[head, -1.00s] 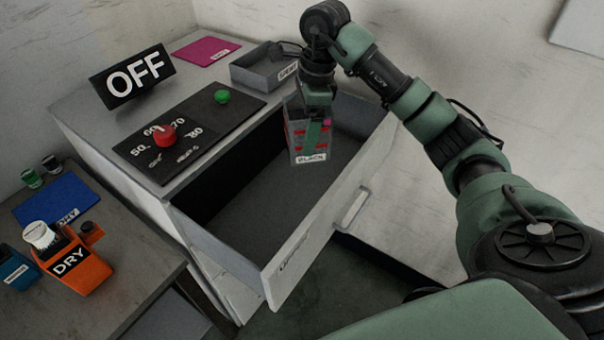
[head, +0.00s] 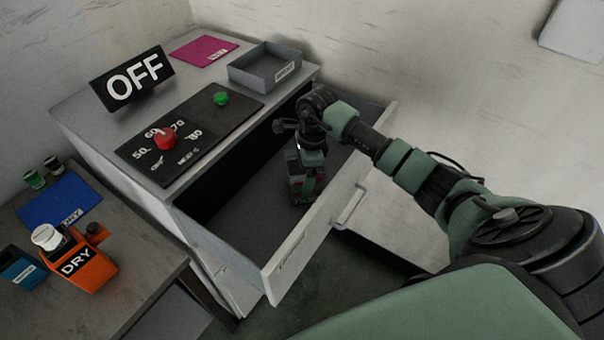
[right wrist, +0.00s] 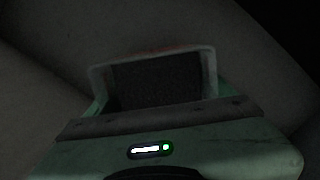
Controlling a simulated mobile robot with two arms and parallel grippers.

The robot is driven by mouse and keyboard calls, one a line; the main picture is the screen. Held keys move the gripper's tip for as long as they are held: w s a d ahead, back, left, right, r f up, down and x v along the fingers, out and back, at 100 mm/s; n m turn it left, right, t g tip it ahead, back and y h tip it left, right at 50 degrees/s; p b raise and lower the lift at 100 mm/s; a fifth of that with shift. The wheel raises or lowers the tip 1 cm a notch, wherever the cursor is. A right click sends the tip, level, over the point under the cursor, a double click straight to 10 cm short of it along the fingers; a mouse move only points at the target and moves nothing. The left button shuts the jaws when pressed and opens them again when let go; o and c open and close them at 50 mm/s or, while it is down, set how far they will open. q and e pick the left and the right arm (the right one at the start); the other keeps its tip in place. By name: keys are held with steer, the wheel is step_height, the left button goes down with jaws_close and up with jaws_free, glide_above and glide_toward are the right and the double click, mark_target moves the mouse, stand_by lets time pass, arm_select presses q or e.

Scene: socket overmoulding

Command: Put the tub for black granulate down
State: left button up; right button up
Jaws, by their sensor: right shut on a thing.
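The tub for black granulate (head: 297,190) is a small grey tub inside the open drawer (head: 230,215), toward its right end. In the head view it is partly hidden by my right gripper (head: 308,178), which comes down on it from above and is shut on it. The right wrist view shows the tub's rim (right wrist: 97,75) and its dark inside, close below the gripper. The tub looks upright, low at the drawer floor; I cannot tell whether it touches the floor. My left gripper is not in view.
The drawer's front panel (head: 325,225) stands near the tub. On the cabinet top are an OFF sign (head: 133,78), a control panel with a red knob (head: 165,138), a grey tray (head: 265,68) and a pink mat (head: 204,50). The drawer's left part is empty. An orange DRY container (head: 90,268) stands on the left table.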

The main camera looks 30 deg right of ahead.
steer(key=shift+f, duration=0.15)
steer(key=o, duration=1.9)
steer(key=shift+s+d+r+b, duration=0.1)
steer(key=shift+d+r+b, duration=0.3)
steer(key=shift+r, duration=1.65)
steer(key=shift+s+d+r+b, duration=0.15)
steer(key=shift+r+b, duration=0.55)
steer(key=shift+r, duration=1.3)
steer(key=shift+s+d+r+b, duration=0.1)
steer(key=shift+d+r+b, duration=0.3)
steer(key=shift+r, duration=1.65)
steer(key=shift+a, duration=0.2)
